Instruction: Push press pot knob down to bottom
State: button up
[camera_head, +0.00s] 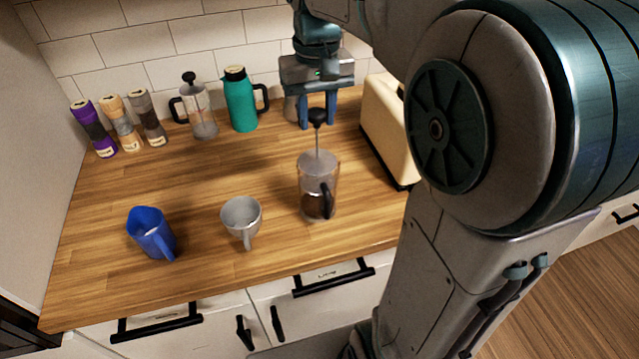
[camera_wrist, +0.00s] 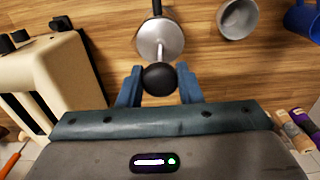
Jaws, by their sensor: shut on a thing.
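A glass press pot (camera_head: 319,185) with a dark lower part and a black handle stands upright on the wooden counter. Its plunger rod is raised well above the lid, topped by a round black knob (camera_head: 317,116). In the wrist view the knob (camera_wrist: 160,79) sits between the two blue fingers, above the pot's round metal lid (camera_wrist: 160,38). My gripper (camera_head: 317,123) points down over the pot and is shut on the knob; it also shows in the wrist view (camera_wrist: 161,88). The exact finger contact is hard to see.
A cream toaster (camera_head: 385,130) stands close on the right. A grey mug (camera_head: 241,218) and blue jug (camera_head: 150,233) stand left. A teal flask (camera_head: 240,98), a second press pot (camera_head: 199,112) and grinders (camera_head: 123,122) line the back. Mid-left counter is clear.

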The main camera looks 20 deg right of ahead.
aim_at(317, 161)
jog(key=shift+f, duration=0.25)
jog(key=shift+f+b, duration=2.65)
jog(key=shift+f, duration=0.9)
jog(key=o, duration=1)
jog(key=shift+o, duration=0.2)
notch_tip(317, 161, up, 8)
jog(key=p, duration=0.7)
jog(key=shift+r, duration=0.15)
jog(key=shift+s, duration=0.15)
